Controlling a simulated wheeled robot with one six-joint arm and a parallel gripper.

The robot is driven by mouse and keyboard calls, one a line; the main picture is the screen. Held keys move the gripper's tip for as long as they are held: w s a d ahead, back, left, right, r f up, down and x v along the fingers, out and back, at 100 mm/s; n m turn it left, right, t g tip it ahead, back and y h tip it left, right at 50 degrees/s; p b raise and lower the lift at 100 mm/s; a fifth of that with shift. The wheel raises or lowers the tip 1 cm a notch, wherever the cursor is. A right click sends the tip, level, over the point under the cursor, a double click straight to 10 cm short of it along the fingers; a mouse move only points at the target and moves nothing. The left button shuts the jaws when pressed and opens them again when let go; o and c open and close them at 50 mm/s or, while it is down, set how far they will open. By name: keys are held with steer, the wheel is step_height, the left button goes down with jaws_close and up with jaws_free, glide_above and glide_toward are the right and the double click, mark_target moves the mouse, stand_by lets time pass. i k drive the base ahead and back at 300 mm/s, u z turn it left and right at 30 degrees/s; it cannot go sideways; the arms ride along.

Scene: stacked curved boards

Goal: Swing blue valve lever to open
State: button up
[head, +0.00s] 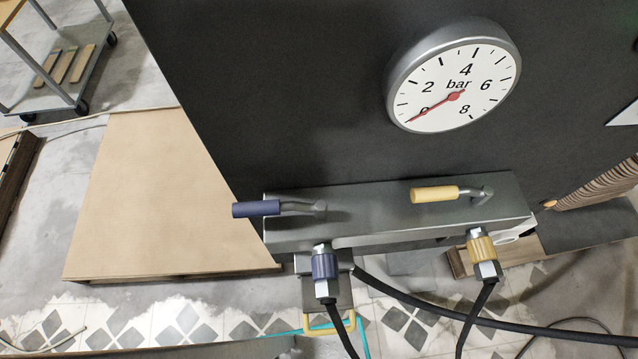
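The blue valve lever (257,209) sits on top of a grey metal manifold block (375,222), towards its left end. Its blue grip points left and sticks out past the block's left edge, and its metal arm runs right to the pivot. Below it, a blue hose coupling (324,266) is fixed to the block's front with a black hose hanging down. My gripper is not in view, and nothing is seen touching the lever.
A yellow lever (435,194) also points left on the block, above a yellow coupling (482,247). A round gauge (440,95) on the dark panel (270,80) reads about 0 bar. A tan board (150,205) lies left; a trolley (60,60) stands farther back.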

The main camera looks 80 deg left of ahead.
mark_target(254, 209)
steer(key=u, duration=0.15)
steer(key=k, duration=1.85)
steer(key=u, duration=1.35)
steer(key=i, duration=0.5)
steer(key=u, duration=0.05)
